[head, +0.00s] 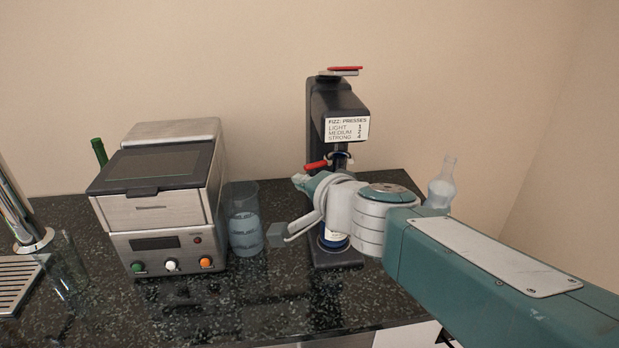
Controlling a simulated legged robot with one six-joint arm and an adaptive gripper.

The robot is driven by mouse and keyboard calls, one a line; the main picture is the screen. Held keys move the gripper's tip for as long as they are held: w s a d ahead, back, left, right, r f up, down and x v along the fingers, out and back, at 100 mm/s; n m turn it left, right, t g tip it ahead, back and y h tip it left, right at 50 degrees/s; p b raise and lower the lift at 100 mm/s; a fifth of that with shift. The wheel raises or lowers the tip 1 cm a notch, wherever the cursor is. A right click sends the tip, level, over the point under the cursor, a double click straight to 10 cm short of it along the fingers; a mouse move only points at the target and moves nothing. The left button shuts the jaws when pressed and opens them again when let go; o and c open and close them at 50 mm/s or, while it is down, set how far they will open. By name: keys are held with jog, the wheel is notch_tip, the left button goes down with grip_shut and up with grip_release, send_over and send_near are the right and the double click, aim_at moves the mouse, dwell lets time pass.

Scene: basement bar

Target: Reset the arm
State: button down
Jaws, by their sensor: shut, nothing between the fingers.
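My teal and white arm reaches in from the lower right of the head view. My gripper (279,235) points left, above the dark counter, in front of the fizz press (335,105) and just right of a clear beaker (245,225). It is shut with nothing in it. I cannot tell whether its tip touches the beaker. The beaker stands upright and holds bluish liquid. My wrist hides much of the press's lower part. A red handle (316,165) shows just above my wrist.
A steel machine (155,210) with coloured knobs stands left of the beaker. A clear glass (66,270), a tap and a drip grate (15,285) are at far left. A clear bottle (442,185) stands behind my arm at right. The front middle counter (240,310) is bare.

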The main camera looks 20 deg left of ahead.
jog(key=s+d+f+n+g+h, duration=0.1)
jog(key=s+d+f+h, duration=0.2)
jog(key=d, duration=0.7)
jog(key=s+d+f+n+g+h, duration=0.2)
jog(key=s+d+f+h, duration=0.2)
jog(key=s+d, duration=0.4)
jog(key=s+d+f+n+g+h, duration=0.1)
jog(key=s+d+f, duration=0.4)
jog(key=d, duration=0.6)
jog(key=s+n+h, duration=0.1)
jog(key=h, duration=0.1)
jog(key=shift+d+g+h, duration=0.3)
jog(key=shift+a+f, duration=0.1)
